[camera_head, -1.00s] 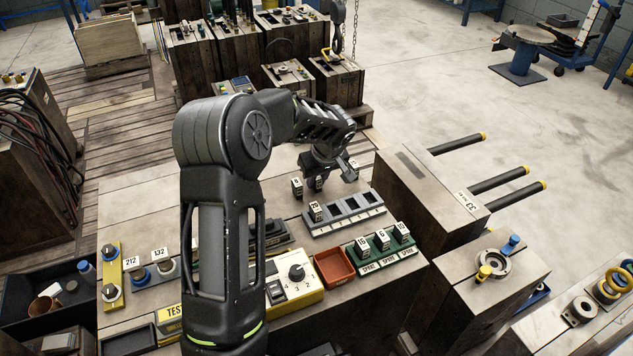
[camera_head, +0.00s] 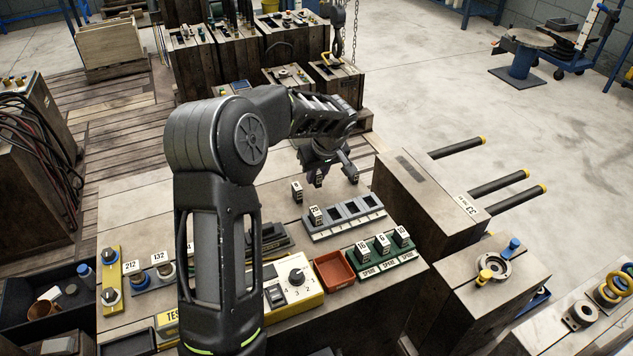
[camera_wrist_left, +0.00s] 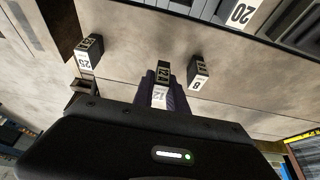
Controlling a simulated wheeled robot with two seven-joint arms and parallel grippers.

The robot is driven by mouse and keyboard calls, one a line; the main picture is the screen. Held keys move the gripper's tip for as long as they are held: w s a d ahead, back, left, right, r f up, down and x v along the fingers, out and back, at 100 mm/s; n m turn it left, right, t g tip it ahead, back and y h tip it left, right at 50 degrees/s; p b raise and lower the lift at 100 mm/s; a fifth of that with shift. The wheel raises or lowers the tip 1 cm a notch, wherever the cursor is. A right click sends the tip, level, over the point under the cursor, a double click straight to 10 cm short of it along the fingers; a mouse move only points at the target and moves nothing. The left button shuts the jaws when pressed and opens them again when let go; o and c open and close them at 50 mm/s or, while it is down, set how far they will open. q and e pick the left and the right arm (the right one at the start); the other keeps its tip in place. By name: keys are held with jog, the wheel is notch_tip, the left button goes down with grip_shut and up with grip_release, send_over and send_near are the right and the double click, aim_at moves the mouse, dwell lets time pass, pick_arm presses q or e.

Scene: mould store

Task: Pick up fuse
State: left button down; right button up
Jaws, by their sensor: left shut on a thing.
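My left gripper (camera_head: 324,176) is shut on a dark fuse with a white label (camera_wrist_left: 160,95), which seems to read 12. The fuse sits between the fingers in the left wrist view, just above the bench top or close to it; the exact gap I cannot tell. A fuse marked 8 (camera_wrist_left: 199,72) stands to one side of it and a fuse marked 25 (camera_wrist_left: 89,52) to the other. In the head view, a dark fuse (camera_head: 297,192) stands left of the gripper. My right gripper is not in view.
A grey holder (camera_head: 372,213) with empty slots stands in front of the gripper, with one fuse (camera_head: 316,216) in its left slot. A green spare rack (camera_head: 388,261) holds several fuses. A red tray (camera_head: 334,271) and a yellow tester (camera_head: 297,292) stand nearby.

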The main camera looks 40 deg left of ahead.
pick_arm(q)
notch_tip(320, 180, up, 7)
jog(key=shift+f, duration=0.1)
jog(key=shift+r, duration=0.2)
dwell(0.5)
jog(key=shift+r, duration=0.35)
